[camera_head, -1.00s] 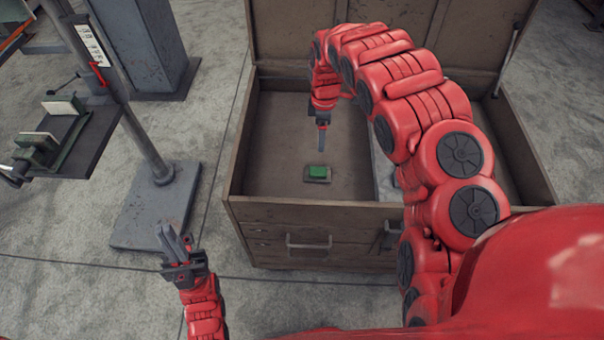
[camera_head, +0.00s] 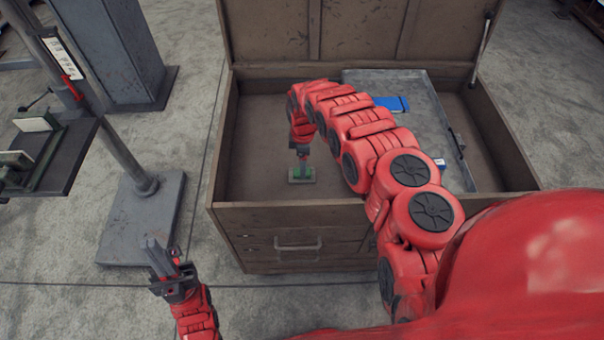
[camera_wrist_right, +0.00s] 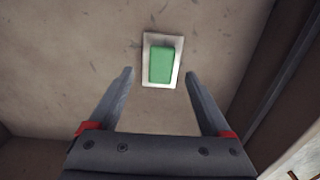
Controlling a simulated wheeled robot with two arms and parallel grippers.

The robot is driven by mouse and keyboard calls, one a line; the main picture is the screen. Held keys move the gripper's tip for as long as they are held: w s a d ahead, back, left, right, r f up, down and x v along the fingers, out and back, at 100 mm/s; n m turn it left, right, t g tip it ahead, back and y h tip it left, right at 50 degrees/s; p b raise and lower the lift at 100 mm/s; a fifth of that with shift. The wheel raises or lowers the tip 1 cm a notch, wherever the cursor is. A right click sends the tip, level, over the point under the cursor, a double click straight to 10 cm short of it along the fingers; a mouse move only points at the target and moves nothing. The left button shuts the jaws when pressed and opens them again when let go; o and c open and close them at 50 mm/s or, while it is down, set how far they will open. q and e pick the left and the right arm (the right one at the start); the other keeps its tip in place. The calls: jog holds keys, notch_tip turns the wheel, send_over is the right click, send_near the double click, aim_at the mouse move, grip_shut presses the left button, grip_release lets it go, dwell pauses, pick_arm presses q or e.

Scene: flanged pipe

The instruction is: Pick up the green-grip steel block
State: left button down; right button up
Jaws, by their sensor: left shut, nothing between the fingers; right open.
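The green-grip steel block (camera_head: 301,176) lies on the floor of the open chest, a green grip on a pale steel plate. My right gripper (camera_head: 302,154) points down just above it in the head view and partly covers it. In the right wrist view the whole block (camera_wrist_right: 161,61) shows just beyond the fingertips of my right gripper (camera_wrist_right: 159,75), roughly between their lines. The fingers are apart with nothing between them. My left gripper (camera_head: 157,258) is shut and empty, outside the chest at the lower left.
The chest (camera_head: 285,215) has raised walls around the block and an open lid behind. A grey tray (camera_head: 425,110) with blue items (camera_head: 392,104) lies in its right half. A stand with a base plate (camera_head: 143,215) is on the left. The chest floor around the block is clear.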

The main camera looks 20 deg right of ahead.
aim_at(294, 178)
jog(key=f, duration=0.3)
jog(key=shift+a+f, duration=0.15)
jog(key=shift+a, duration=0.1)
jog(key=shift+d+f, duration=0.15)
jog(key=shift+f, duration=0.35)
jog(key=shift+c, duration=0.3)
grip_shut()
